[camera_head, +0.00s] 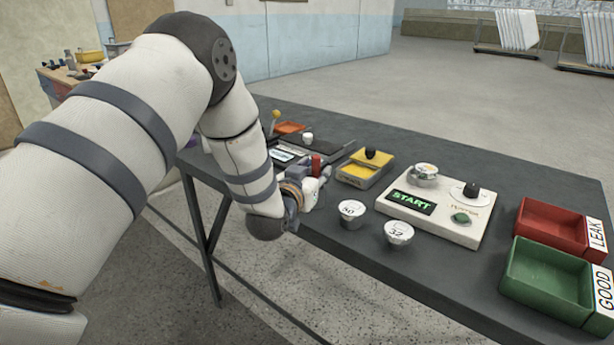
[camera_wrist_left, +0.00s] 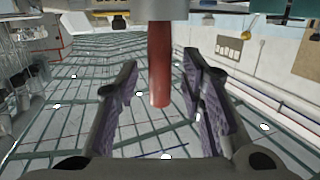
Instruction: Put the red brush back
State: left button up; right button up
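The red brush (camera_head: 317,163) shows in the head view as a small red upright handle just beyond my left gripper (camera_head: 308,187). In the left wrist view the red handle (camera_wrist_left: 159,65) extends from a pale grey body at the top edge. My left gripper (camera_wrist_left: 160,72) is open there, with one finger on each side of the handle and a visible gap on both sides. In the head view the arm and hand hide much of the area around the brush's base. My right gripper is not in view.
Two silver cups, marked 50 (camera_head: 351,213) and 32 (camera_head: 398,234), stand near the front edge. A yellow tray (camera_head: 352,178), a white START device (camera_head: 455,226), a red LEAK bin (camera_head: 541,235) and a green GOOD bin (camera_head: 530,292) stand to the right. The dark table (camera_head: 450,160) is clear at the back.

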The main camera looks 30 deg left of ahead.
pick_arm(q)
jog(key=r+p+v, duration=0.1)
jog(key=p+v, duration=0.1)
jog(key=v, duration=0.8)
jog(key=s+d+f+g+h, duration=0.1)
jog(key=s+d+f+g, duration=0.1)
jog(key=s+f+g, duration=0.3)
jog(key=s+d+f+m+h, duration=0.15)
jog(key=s+f, duration=0.25)
jog(key=f, duration=0.4)
jog(key=s+d+f+g, duration=0.3)
jog(key=s+f, duration=0.1)
jog(key=f, duration=0.2)
jog(key=s+d+f+g, duration=0.1)
jog(key=s+f+g, duration=0.2)
jog(key=s, duration=0.6)
jog(key=s+d+f+g+h, duration=0.1)
jog(key=s+d+f+g, duration=0.1)
jog(key=s, duration=0.7)
jog(key=s+d+f+g, duration=0.2)
jog(key=s+f+g, duration=0.2)
jog(key=s, duration=0.5)
jog(key=shift+m+g, duration=0.35)
jog(key=shift+g, duration=0.05)
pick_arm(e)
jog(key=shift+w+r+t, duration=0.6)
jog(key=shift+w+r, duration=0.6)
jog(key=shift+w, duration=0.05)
